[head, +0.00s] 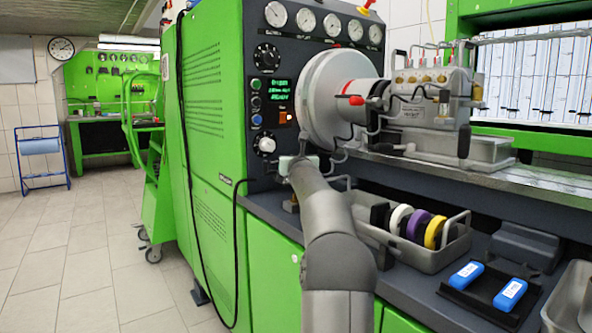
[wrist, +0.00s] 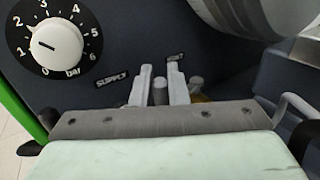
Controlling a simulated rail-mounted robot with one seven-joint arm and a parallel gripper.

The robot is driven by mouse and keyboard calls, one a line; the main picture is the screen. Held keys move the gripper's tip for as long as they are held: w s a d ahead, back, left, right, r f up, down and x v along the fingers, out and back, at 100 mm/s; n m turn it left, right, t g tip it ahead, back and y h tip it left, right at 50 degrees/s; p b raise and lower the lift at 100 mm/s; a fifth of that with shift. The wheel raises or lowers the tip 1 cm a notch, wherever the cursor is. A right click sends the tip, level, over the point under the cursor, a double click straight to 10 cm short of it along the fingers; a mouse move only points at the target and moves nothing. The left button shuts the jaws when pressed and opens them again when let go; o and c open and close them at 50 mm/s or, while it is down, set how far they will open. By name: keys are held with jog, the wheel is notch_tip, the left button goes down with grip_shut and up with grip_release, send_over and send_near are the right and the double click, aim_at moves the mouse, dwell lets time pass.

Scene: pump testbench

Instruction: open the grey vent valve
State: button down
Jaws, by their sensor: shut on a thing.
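The handle's lower part is hidden behind the gripper body. A second grey rounded piece (wrist: 195,86) stands just right of the right finger, outside the grip. In the head view my gripper (head: 298,164) is at the panel below the dials, and my arm hides the valve there. I cannot tell how far the handle is turned.
A pressure dial knob (wrist: 55,45) is at upper left in the wrist view, with a SUPPLY label (wrist: 112,79) below it. A large round drum (head: 325,100) overhangs at right. A grey tray (head: 425,262) with coloured rings sits on the lower shelf.

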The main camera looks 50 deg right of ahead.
jog(key=shift+f, duration=0.15)
jog(key=c, duration=1.5)
grip_release()
jog(key=shift+b+v, duration=1.4)
jog(key=shift+v, duration=2.35)
